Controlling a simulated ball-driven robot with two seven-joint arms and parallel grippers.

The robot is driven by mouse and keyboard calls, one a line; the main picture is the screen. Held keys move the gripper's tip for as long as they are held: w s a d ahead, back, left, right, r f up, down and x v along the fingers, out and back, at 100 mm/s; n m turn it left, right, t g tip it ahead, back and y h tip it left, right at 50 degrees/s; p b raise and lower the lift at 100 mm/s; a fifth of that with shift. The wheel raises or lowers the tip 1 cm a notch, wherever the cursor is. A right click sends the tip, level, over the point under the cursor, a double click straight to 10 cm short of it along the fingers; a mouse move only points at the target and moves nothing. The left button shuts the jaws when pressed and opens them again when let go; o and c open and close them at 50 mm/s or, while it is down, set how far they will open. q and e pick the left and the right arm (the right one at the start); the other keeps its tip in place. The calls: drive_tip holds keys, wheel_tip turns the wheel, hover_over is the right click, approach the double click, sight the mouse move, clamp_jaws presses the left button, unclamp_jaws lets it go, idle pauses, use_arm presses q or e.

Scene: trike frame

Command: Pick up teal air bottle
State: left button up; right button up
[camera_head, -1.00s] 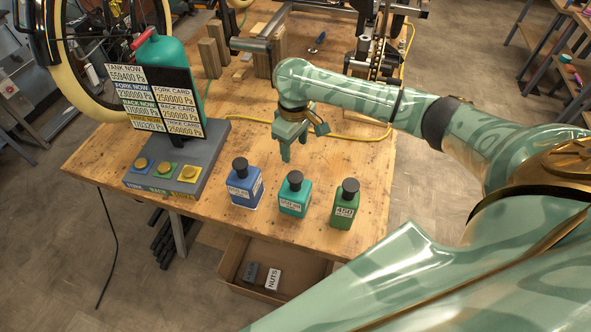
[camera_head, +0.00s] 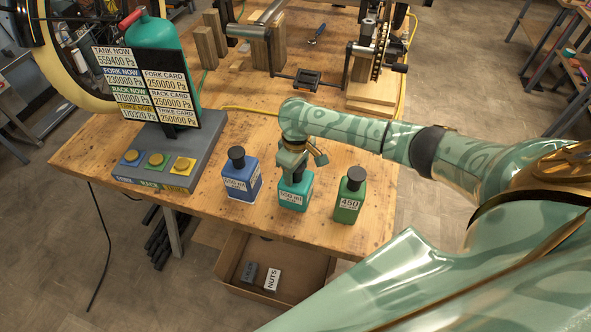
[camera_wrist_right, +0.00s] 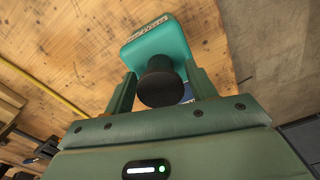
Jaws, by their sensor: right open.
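The teal air bottle (camera_head: 294,193) stands upright on the wooden table between the blue bottle (camera_head: 241,178) and the green bottle (camera_head: 350,198). My right gripper (camera_head: 293,172) is right above it, pointing down, and hides its dark cap in the head view. In the right wrist view the teal bottle (camera_wrist_right: 155,46) shows with its black cap (camera_wrist_right: 160,84) between the two open fingers (camera_wrist_right: 160,88). I cannot tell whether either finger touches the cap. My left gripper is not in view.
A grey stand (camera_head: 180,150) with coloured buttons and a pressure board (camera_head: 148,86) is on the left. Behind it is a teal tank (camera_head: 153,37). Trike frame parts and wooden blocks lie at the back. An open box (camera_head: 305,262) sits below the table's front edge.

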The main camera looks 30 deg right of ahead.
clamp_jaws()
